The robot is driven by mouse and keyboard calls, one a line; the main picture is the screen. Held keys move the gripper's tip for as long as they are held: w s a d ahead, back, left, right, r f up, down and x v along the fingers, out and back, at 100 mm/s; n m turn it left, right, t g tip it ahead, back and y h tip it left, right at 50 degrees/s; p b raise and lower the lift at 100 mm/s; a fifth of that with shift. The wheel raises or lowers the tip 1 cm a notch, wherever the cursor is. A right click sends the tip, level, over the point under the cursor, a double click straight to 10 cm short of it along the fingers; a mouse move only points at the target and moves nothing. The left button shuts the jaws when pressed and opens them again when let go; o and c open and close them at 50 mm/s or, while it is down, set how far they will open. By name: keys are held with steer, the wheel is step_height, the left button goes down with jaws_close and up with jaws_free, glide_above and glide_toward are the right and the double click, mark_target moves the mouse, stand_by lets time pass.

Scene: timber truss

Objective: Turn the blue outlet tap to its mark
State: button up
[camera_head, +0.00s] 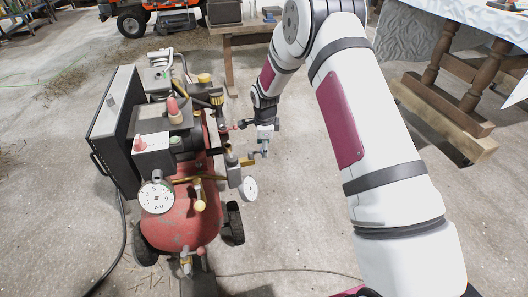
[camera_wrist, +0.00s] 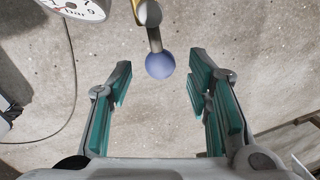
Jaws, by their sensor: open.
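The blue outlet tap shows in the wrist view as a round blue knob (camera_wrist: 160,65) on a short metal stem, with a bit of brass above it. My gripper (camera_wrist: 161,88) is open, with one teal-padded finger on each side below the knob. The knob appears near the gap between the fingertips, with clear space on both sides; neither finger touches it. In the head view my gripper (camera_head: 265,140) hangs beside the right side of the red compressor (camera_head: 185,229), near its brass fittings. The knob is too small to make out there. I cannot see a mark for the tap.
A pressure gauge (camera_wrist: 77,8) is at the upper left of the wrist view. In the head view, a large gauge (camera_head: 157,197) and a small gauge (camera_head: 250,188) sit on the compressor. A wooden trestle (camera_head: 445,115) stands at right. The concrete floor between is mostly clear.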

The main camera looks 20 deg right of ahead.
steer(key=shift+w+f, duration=0.2)
steer(key=shift+f, duration=0.75)
jaws_close()
